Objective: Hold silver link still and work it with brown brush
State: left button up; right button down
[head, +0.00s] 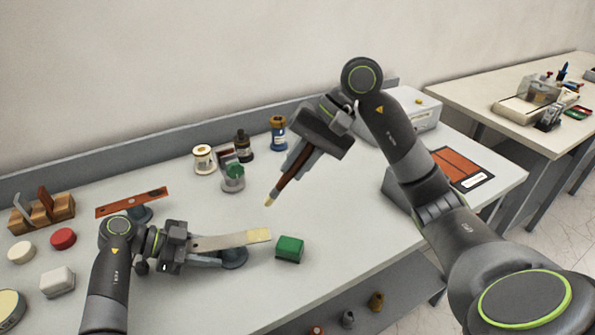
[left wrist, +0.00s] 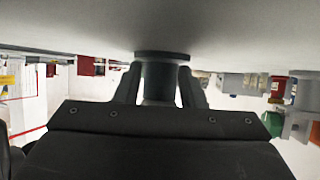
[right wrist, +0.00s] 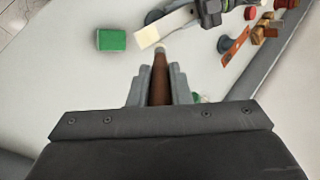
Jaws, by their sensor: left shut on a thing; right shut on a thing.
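The silver link (head: 220,242) is a flat bar with a cream right end, lying roughly level over a dark round base (head: 236,259). My left gripper (head: 218,262) is shut on the grey post (left wrist: 160,82) below the link; the post's flange shows in the left wrist view. My right gripper (head: 299,163) is shut on the brown brush (head: 287,178), which slants down to a pale tip. In the head view the tip is above the link's cream end, with a gap between them. The link (right wrist: 170,25) also shows beyond the brush (right wrist: 159,78) in the right wrist view.
A green block (head: 289,248) sits just right of the link. An orange bar (head: 130,203) on a stand is behind my left arm. Jars and bottles (head: 242,146) stand along the back. The table front right of centre is clear.

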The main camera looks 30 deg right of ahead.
dwell(0.4)
pick_arm(q)
jog(key=o, duration=1.2)
jog(key=shift+c, duration=0.2)
jog(key=v, duration=1.2)
